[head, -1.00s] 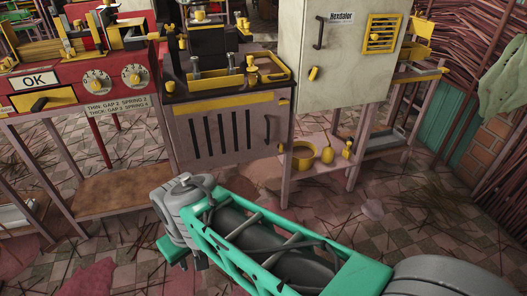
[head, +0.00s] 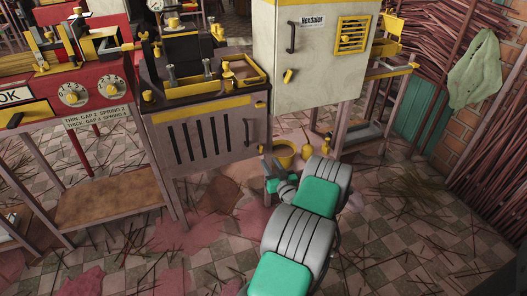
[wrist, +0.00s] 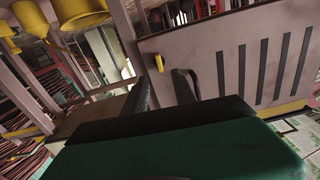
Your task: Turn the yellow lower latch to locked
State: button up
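The yellow lower latch (head: 262,149) is a small lever at the right edge of the slotted grey lower door (head: 215,139), beside its dark handle (head: 247,131). The latch also shows in the wrist view (wrist: 152,62), left of the handle (wrist: 184,86), slanting across the picture. My gripper (head: 270,168) is just below and close to the latch in the head view; I see no clear contact. In the wrist view its dark parts lie below the latch and handle.
Above right stands a pale cabinet (head: 304,56) with its own yellow latch (head: 288,76). Yellow pots (head: 284,155) sit on a low shelf right of the door. A red dial machine (head: 92,93) stands left. The floor in front is open, with scattered sticks.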

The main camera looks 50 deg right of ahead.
aim_at(262, 150)
jog(key=b+x, duration=0.1)
jog(key=x, duration=0.6)
jog(key=shift+w+d+b, duration=0.15)
jog(key=shift+w+b, duration=0.15)
jog(key=shift+b, duration=0.05)
grip_shut()
